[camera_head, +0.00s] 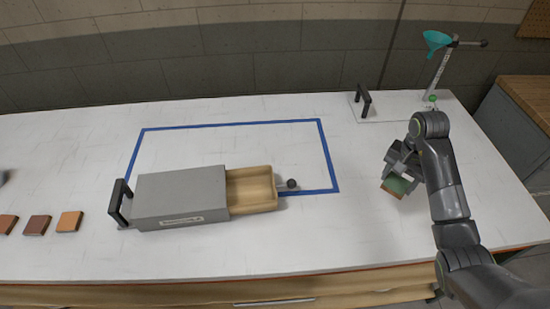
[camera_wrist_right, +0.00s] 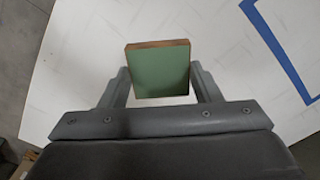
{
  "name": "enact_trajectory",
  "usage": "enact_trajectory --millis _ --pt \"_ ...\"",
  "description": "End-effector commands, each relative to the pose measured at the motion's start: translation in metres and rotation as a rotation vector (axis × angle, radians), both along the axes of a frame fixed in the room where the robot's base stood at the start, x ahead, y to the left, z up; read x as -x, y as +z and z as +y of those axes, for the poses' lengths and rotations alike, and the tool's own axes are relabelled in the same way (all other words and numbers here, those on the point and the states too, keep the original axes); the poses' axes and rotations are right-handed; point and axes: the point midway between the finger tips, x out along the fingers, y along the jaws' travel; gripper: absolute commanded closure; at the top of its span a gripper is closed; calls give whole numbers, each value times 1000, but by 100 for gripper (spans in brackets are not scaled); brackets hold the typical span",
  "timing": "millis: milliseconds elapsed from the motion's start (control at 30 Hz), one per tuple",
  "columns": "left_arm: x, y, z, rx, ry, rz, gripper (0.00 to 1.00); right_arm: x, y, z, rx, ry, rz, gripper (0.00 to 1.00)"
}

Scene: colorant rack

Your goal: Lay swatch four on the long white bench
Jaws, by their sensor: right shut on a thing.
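A green swatch with a brown wooden edge (camera_head: 396,186) is in my right gripper (camera_head: 401,172), over the right part of the long white bench (camera_head: 250,250). In the right wrist view the green swatch (camera_wrist_right: 160,70) sits between the two fingers of the right gripper (camera_wrist_right: 162,88), which is shut on it. The white bench top (camera_wrist_right: 80,90) lies beyond the swatch; I cannot tell whether the swatch touches it. No number on the swatch can be read. My left gripper is not in view.
A grey box (camera_head: 180,198) with an open wooden drawer (camera_head: 250,190) stands at the blue tape outline (camera_head: 328,155). Several brown and orange swatches (camera_head: 69,221) lie at the left. A stand with a teal funnel (camera_head: 437,42) is at the back right. Bench between tape and right arm is clear.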

Motion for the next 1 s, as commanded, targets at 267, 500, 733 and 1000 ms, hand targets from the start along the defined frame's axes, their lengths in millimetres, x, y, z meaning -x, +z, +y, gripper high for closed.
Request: enact_trajectory --millis 267,500,733,1000 --pt "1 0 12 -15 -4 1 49 0 -1 0 -1 10 -1 65" --pt "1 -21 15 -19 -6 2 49 0 -23 0 0 9 0 65" --pt "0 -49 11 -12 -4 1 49 0 -50 0 0 9 0 65" --pt "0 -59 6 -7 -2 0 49 1 -79 1 0 9 4 65"
